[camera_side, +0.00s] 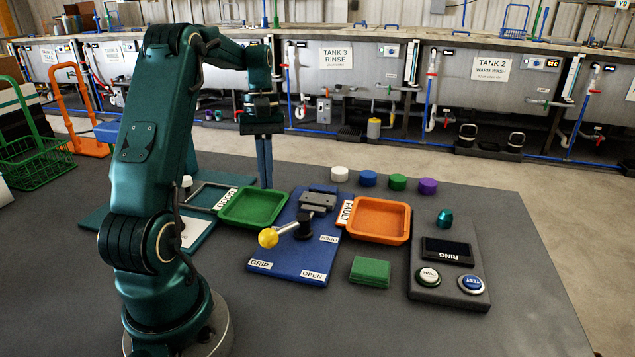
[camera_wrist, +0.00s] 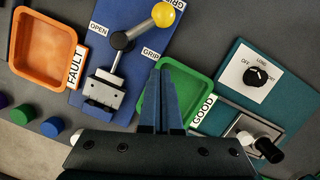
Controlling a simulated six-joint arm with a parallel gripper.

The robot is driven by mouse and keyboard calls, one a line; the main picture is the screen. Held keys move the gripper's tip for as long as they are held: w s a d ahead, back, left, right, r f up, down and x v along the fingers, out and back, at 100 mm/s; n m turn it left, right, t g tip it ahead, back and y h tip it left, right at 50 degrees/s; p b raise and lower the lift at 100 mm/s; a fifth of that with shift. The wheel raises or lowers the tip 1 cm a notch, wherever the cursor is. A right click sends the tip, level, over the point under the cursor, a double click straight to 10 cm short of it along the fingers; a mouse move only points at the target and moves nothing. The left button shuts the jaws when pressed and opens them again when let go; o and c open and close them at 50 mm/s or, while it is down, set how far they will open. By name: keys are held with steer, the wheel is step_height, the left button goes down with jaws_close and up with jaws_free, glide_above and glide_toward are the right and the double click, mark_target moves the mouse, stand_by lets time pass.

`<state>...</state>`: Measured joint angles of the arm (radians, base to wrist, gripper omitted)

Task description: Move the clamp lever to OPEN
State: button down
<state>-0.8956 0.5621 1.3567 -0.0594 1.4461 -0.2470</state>
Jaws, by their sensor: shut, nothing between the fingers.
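The lever points toward the left, near-side GRIP label (camera_side: 260,265); an OPEN label (camera_side: 313,275) is at the near right corner. In the wrist view the lever arm (camera_wrist: 138,27) slants up right to the knob (camera_wrist: 165,14), on the GRIP side, away from the OPEN label (camera_wrist: 98,28). My gripper (camera_side: 265,186) points down, shut and empty, by the green tray, apart from the lever. Its fingers show over that tray in the wrist view (camera_wrist: 167,66).
A green GOOD tray (camera_side: 253,207) is left of the plate and an orange FAULT tray (camera_side: 380,220) right. A green block (camera_side: 370,271), a grey button box (camera_side: 447,265) and several coloured discs (camera_side: 398,182) stand to the right. The near tabletop is bare.

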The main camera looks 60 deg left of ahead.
mark_target(278, 236)
steer(key=x, duration=0.5)
steer(key=shift+s+d, duration=0.1)
steer(key=shift+s+d+f, duration=0.1)
steer(key=shift+s+d, duration=0.15)
steer(key=shift+d, duration=0.35)
steer(key=shift+s+d+f, duration=0.1)
steer(key=shift+s+d, duration=0.15)
steer(key=shift+d, duration=0.3)
steer(key=shift+s+d+f, duration=0.1)
steer(key=shift+s+d, duration=0.15)
steer(key=shift+d, duration=0.35)
